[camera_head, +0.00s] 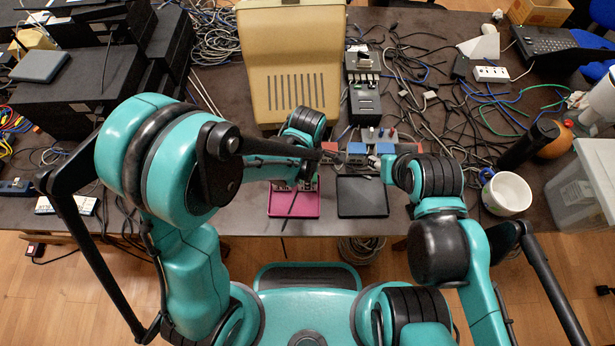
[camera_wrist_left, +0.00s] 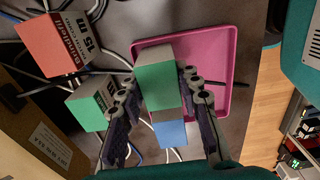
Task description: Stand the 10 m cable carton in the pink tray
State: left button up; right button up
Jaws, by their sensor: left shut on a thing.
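My left gripper (camera_wrist_left: 163,88) is shut on a green-faced carton (camera_wrist_left: 155,76) with grey sides. In the left wrist view the carton is over the pink tray (camera_wrist_left: 212,40); no length label shows on it, and I cannot tell whether it touches the tray floor. A blue patch (camera_wrist_left: 171,132) shows below it between the fingers; I cannot tell what it belongs to. In the head view the left gripper (camera_head: 297,178) is at the back of the pink tray (camera_head: 300,210), partly hidden by my arm. My right gripper (camera_head: 378,163) is behind the dark tray, its jaws unclear.
An orange-red carton (camera_wrist_left: 50,45) and another green carton (camera_wrist_left: 88,112) with printed labels stand beside the pink tray among loose cables. The dark tray (camera_head: 362,198) is empty, right of the pink one. A beige case (camera_head: 292,65) stands behind; a white mug (camera_head: 507,193) is at right.

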pick_arm(q)
jog(key=shift+f, duration=0.1)
jog(key=o, duration=1.2)
jog(key=shift+o, duration=0.2)
